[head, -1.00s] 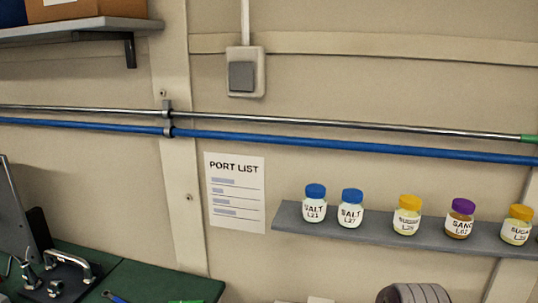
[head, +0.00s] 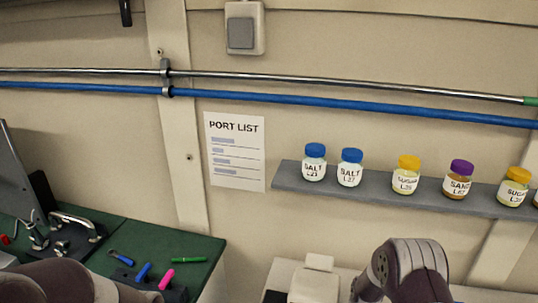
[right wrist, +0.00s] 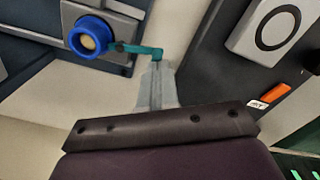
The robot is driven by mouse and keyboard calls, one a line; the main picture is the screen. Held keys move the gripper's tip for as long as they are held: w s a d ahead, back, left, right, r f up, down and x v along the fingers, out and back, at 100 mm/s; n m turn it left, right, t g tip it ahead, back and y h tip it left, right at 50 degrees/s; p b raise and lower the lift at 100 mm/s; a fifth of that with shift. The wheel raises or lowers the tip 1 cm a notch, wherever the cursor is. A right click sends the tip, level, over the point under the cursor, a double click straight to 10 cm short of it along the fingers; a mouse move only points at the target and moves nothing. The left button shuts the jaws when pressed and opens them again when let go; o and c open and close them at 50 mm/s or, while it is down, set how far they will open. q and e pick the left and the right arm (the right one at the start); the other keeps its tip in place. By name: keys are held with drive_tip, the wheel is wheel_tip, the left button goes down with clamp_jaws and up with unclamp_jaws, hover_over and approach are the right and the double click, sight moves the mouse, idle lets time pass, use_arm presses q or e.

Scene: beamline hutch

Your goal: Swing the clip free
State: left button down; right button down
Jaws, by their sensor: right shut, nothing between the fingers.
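In the right wrist view a teal clip-like strip (right wrist: 140,48) runs from beside a blue ring (right wrist: 88,35) with a pale centre to the tips of my right gripper (right wrist: 157,66). The ring sits on a grey block. The gripper's grey fingers are shut together with nothing between them. The strip's end lies at the fingertips; I cannot tell whether they touch.
A green bench (head: 205,248) at left holds a metal clamp (head: 75,224), a green pen (head: 189,260) and small tools. A grey shelf (head: 390,196) carries several jars. A dark panel (right wrist: 235,60) with a round white fitting (right wrist: 278,27) stands right of the fingers.

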drive_tip(key=shift+s, duration=0.1)
drive_tip(key=shift+s+p, duration=0.3)
drive_tip(key=shift+s, duration=0.3)
drive_tip(key=shift+s+d, duration=0.1)
drive_tip(key=shift+s, duration=0.6)
drive_tip(key=shift+p, duration=0.3)
drive_tip(key=shift+s+d, duration=0.35)
drive_tip(key=shift+s, duration=0.25)
